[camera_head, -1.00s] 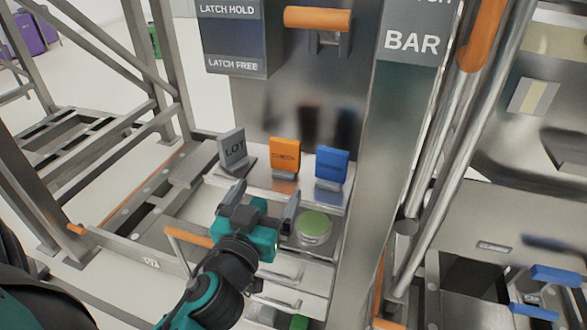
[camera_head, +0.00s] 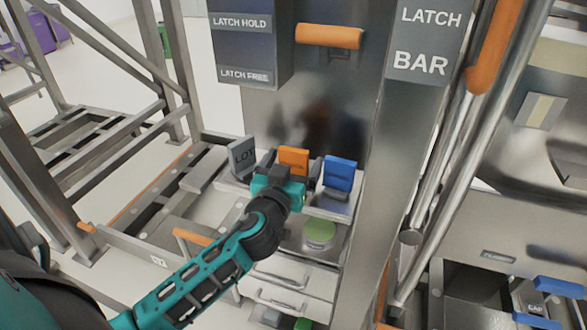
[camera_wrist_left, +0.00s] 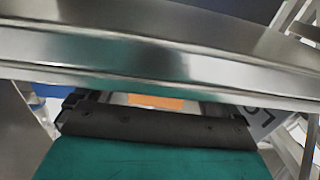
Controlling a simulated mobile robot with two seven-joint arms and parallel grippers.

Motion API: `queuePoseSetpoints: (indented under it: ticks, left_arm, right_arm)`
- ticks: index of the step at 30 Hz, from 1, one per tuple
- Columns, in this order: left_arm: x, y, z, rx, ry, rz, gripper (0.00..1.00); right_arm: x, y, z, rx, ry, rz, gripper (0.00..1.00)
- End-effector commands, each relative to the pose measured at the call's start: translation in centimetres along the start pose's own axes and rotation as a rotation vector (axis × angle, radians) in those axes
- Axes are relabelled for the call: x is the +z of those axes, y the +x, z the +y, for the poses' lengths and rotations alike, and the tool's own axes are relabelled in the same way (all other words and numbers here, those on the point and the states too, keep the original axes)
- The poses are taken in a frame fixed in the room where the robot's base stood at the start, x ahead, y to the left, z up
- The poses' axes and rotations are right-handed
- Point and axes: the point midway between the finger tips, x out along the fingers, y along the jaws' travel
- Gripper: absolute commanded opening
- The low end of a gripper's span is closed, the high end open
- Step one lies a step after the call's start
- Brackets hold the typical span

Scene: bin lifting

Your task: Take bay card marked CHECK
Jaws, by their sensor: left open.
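The orange card (camera_head: 293,156) stands upright on a shelf, between a grey card marked LOT (camera_head: 242,156) and a blue card (camera_head: 340,173). The lettering on the orange card is too small and too covered to read now. My left gripper (camera_head: 292,166) is open in front of it, with one finger at each side of the card; I cannot tell whether they touch it. In the left wrist view an orange patch (camera_wrist_left: 155,102) shows beyond the dark gripper body, and the LOT card (camera_wrist_left: 262,117) is at the right. My right gripper is not in view.
A green round button (camera_head: 320,232) sits below the cards, above drawers with bar handles (camera_head: 285,302). An orange handle (camera_head: 329,37) sticks out above, beside the LATCH HOLD panel (camera_head: 244,45). A steel post and LATCH BAR sign (camera_head: 425,40) stand at right.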

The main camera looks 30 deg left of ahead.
Motion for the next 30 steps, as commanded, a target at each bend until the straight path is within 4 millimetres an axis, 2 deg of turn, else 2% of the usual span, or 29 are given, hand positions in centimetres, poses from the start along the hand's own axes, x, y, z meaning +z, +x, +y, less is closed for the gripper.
queuePoseSetpoints:
  ticks: [3,10,27,30]
  left_arm:
    - [-0.02,0.6,-0.02,-0.001,0.0,0.0,0.96]
    - [0.02,0.6,-0.02,-0.001,-0.001,-0.001,0.94]
    - [0.03,0.57,-0.01,0.0,-0.001,-0.001,0.39]
    - [-0.01,0.57,-0.01,0.0,-0.001,0.0,0.38]
  right_arm:
    - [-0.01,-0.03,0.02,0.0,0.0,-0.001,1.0]
    - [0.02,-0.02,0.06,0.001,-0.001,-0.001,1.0]
    - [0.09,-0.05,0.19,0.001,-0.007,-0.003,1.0]
    - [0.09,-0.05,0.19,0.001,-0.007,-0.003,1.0]
